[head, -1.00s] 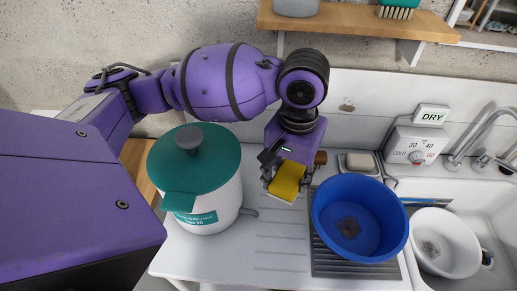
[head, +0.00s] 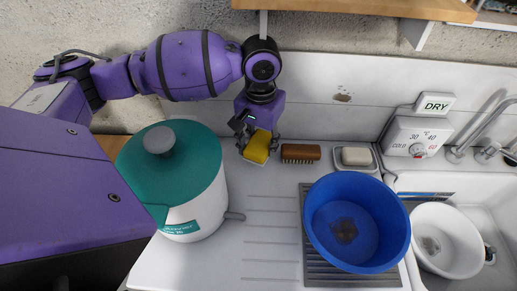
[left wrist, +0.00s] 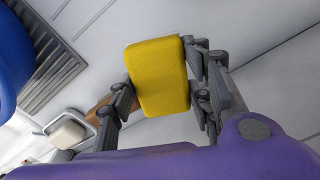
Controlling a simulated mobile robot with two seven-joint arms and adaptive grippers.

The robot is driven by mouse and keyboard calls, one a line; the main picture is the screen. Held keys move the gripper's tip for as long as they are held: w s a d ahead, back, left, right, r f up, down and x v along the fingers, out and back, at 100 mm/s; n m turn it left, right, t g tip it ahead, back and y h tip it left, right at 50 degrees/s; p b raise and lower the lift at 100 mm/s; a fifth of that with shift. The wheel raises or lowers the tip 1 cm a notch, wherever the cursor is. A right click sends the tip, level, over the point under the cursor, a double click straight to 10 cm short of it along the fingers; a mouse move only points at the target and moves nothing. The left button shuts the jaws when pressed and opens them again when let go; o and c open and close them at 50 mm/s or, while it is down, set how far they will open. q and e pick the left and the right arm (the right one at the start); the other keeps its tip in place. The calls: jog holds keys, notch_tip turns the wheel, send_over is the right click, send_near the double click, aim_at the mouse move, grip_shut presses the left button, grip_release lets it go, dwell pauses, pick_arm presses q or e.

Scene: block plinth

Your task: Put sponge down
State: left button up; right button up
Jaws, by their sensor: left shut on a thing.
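The yellow sponge (head: 258,146) is held by my left gripper (head: 257,140) near the back of the white counter, left of a brown brush. In the left wrist view the sponge (left wrist: 158,77) sits between the grey fingers of the gripper (left wrist: 165,95), which are shut on it. It is close over the counter; I cannot tell whether its lower edge touches. My right gripper is not in any view.
The brown brush (head: 301,152) and a soap dish (head: 356,158) lie to the right along the wall. A white pot with a green lid (head: 173,165) stands left. A blue basin (head: 357,222) sits on the ribbed mat (head: 318,272). The middle counter (head: 270,215) is clear.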

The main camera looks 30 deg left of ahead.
aim_at(257, 149)
pick_arm(q)
jog(key=shift+w+a+f, duration=0.4)
jog(key=shift+f, duration=0.25)
jog(key=shift+w+a+f, duration=0.1)
jog(key=shift+a+f, duration=0.05)
jog(key=shift+f, duration=0.05)
jog(key=f, duration=0.3)
jog(key=shift+w+a+f+b, duration=0.2)
jog(key=shift+f+b, duration=0.1)
jog(key=shift+f, duration=0.1)
jog(key=shift+r, duration=0.1)
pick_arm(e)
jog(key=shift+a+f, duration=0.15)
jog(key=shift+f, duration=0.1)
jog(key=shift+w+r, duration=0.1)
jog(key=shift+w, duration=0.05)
pick_arm(q)
jog(key=o, duration=1)
